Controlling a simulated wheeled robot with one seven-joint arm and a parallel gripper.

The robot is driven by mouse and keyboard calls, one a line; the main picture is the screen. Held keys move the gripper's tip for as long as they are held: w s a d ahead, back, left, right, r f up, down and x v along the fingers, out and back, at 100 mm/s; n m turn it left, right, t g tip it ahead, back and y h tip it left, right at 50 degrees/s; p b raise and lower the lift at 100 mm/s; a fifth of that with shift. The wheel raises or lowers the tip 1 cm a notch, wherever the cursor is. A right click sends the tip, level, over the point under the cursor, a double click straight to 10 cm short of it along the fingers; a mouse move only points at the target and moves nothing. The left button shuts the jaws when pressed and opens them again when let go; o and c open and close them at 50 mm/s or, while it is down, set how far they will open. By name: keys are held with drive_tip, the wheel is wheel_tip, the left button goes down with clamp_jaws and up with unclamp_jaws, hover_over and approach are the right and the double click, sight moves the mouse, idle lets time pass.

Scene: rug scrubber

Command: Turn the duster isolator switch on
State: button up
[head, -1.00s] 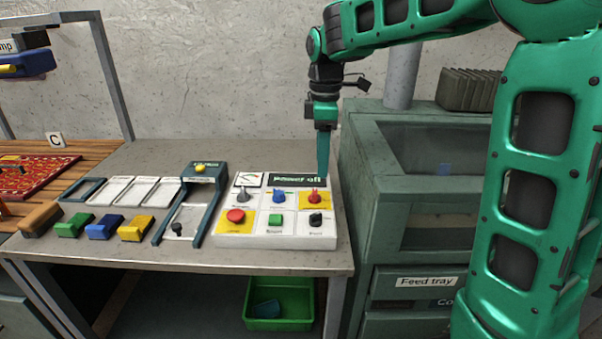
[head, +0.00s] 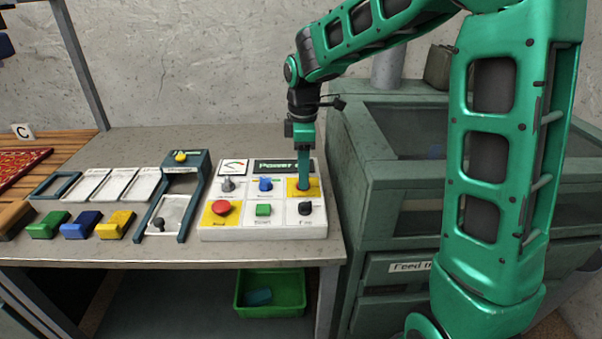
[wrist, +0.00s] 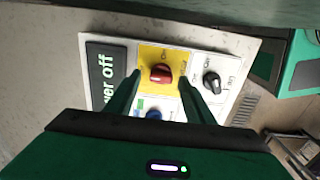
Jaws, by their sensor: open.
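The control panel (head: 232,233) is a white box on the bench. In the wrist view, a red rotary switch (wrist: 161,74) sits on a yellow square (wrist: 148,53) with small, blurred markings around it. I cannot read a duster label there. The panel display (wrist: 104,76) partly shows "power off" in the wrist view. My gripper (wrist: 161,77) is open, with one fingertip on each side of the red switch. I cannot tell whether they touch it. In the head view my gripper (head: 304,186) points down over that yellow square and mostly hides the switch.
Close by on the panel are a blue knob (head: 266,184), a black knob (head: 305,208), a green button (head: 263,210), a red round button (head: 222,208) and a grey toggle (head: 228,184). A green cabinet (head: 385,190) stands close on the right.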

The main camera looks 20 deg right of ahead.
drive_tip(key=shift+f, duration=0.45)
